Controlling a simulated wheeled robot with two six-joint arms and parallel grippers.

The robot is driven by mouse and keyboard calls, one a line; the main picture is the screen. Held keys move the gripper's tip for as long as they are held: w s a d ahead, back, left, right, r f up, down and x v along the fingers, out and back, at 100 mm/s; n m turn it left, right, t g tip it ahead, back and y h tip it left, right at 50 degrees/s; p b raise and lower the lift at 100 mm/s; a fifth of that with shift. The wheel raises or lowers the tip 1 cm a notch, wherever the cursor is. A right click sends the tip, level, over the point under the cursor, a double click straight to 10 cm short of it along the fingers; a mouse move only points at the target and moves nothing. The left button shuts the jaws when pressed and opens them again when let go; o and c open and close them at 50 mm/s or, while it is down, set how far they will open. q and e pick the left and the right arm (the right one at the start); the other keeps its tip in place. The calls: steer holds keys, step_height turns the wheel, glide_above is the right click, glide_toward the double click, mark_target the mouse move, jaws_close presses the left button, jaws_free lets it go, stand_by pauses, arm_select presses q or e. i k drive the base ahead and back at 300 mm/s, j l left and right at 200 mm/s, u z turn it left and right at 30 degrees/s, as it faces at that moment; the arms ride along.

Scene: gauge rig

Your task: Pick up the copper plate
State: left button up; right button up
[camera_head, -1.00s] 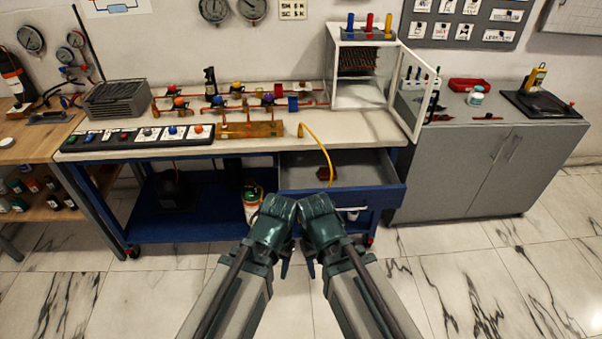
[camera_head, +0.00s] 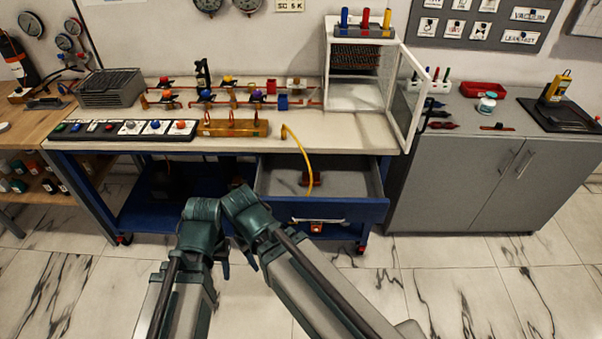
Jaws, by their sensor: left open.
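I cannot single out the copper plate for certain.
A white cabinet (camera_head: 357,93) with its glass door (camera_head: 408,105) swung open stands at the bench's right end. A yellow hose (camera_head: 301,150) arches into the drawer. A grey cupboard (camera_head: 470,170) stands to the right. The marble floor (camera_head: 480,270) in front is clear.

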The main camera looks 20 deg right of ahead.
mark_target(306, 175)
steer(key=l+u, duration=0.2)
steer(key=l, duration=0.6)
steer(key=l+u, duration=0.2)
steer(key=l, duration=0.6)
steer(key=k+l+u, duration=0.2)
steer(key=l, duration=0.6)
steer(key=k+l, duration=0.1)
steer(key=l, duration=1.6)
steer(key=k+l, duration=0.15)
steer(key=l, duration=0.9)
steer(key=i, duration=0.45)
